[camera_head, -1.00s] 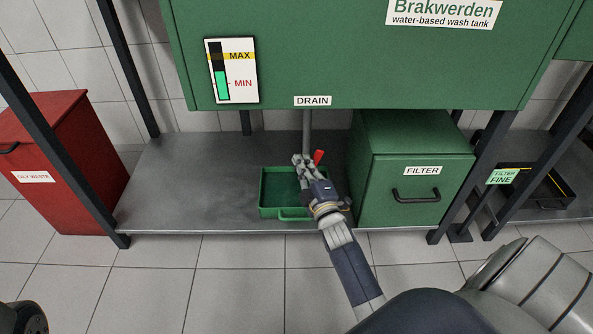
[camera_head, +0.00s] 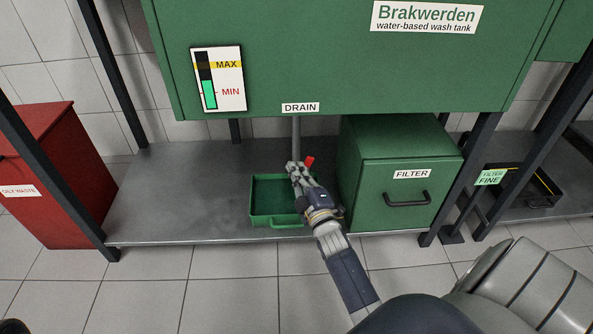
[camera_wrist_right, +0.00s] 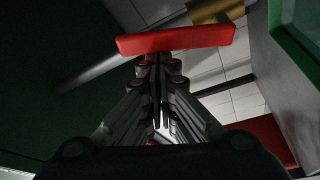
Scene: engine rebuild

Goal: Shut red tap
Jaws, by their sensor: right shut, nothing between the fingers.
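The red tap handle (camera_head: 309,161) is on the drain pipe (camera_head: 296,138) below the green wash tank, under the DRAIN label. In the right wrist view the handle (camera_wrist_right: 176,39) is a red bar across the picture, just beyond the fingertips, with a brass fitting (camera_wrist_right: 215,11) behind it. My right gripper (camera_head: 294,167) is shut and empty, close beside the handle; I cannot tell whether it touches it. The gripper partly hides the tap body. My left gripper is not in view.
A green tray (camera_head: 262,219) lies on the metal shelf (camera_head: 160,205) below the drain. The green filter box (camera_head: 375,215) stands close to the right of my gripper. Dark frame legs (camera_head: 55,180) and a red waste bin (camera_head: 50,220) are at the left. The shelf's left part is clear.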

